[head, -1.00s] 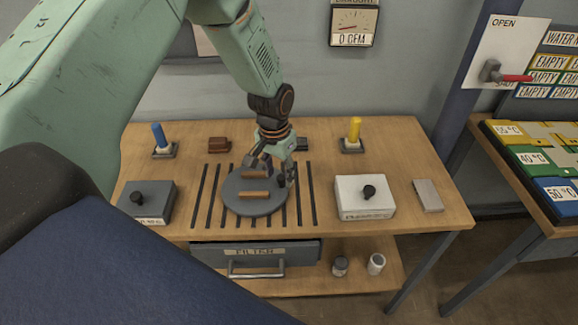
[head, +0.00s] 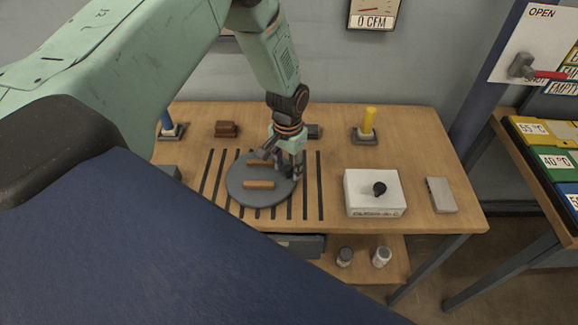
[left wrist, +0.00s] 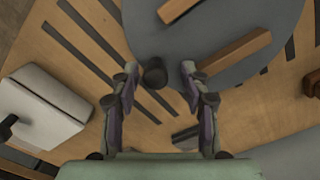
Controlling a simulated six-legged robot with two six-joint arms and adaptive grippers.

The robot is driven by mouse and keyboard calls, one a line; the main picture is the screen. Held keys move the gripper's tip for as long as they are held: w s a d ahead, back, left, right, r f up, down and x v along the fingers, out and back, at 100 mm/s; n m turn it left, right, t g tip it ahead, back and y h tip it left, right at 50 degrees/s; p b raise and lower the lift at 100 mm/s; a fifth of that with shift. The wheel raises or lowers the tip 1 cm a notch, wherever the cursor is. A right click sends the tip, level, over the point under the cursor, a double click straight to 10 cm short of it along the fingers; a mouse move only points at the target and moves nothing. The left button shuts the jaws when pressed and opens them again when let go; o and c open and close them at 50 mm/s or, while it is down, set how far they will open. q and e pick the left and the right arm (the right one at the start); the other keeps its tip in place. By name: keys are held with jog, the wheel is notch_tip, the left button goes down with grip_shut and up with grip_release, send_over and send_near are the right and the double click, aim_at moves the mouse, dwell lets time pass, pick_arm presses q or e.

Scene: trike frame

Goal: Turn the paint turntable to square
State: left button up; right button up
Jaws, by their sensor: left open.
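The paint turntable is a round grey disc (head: 240,182) on the slatted part of the wooden bench. It carries two brown wooden bars, a front one (head: 258,184) and a rear one (head: 260,161), and both lie roughly level across the picture. My left gripper (head: 284,172) points down at the disc's right edge, fingers apart. In the left wrist view, a dark round peg (left wrist: 154,73) at the rim of the disc (left wrist: 210,30) sits between my open left fingertips (left wrist: 160,75), with gaps on both sides. My right gripper is not in view.
On the bench (head: 400,150) stand a white box with a black knob (head: 371,195), a grey block (head: 441,195), a yellow peg on a base (head: 368,124), a blue peg (head: 167,124) and a brown block (head: 227,129). A drawer sits below, partly hidden by my body.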

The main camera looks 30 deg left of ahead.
pick_arm(q)
jog(key=shift+s+d+f, duration=0.1)
jog(key=shift+s+f, duration=0.05)
jog(key=shift+s+d+r, duration=0.25)
jog(key=shift+w+a+f, duration=0.25)
jog(key=shift+w+f, duration=0.1)
jog(key=shift+w, duration=0.05)
jog(key=c, duration=0.4)
jog(key=shift+s+d+r, duration=0.2)
jog(key=shift+r, duration=0.05)
jog(key=c, duration=0.5)
jog(key=shift+w+a+f, duration=0.1)
grip_shut()
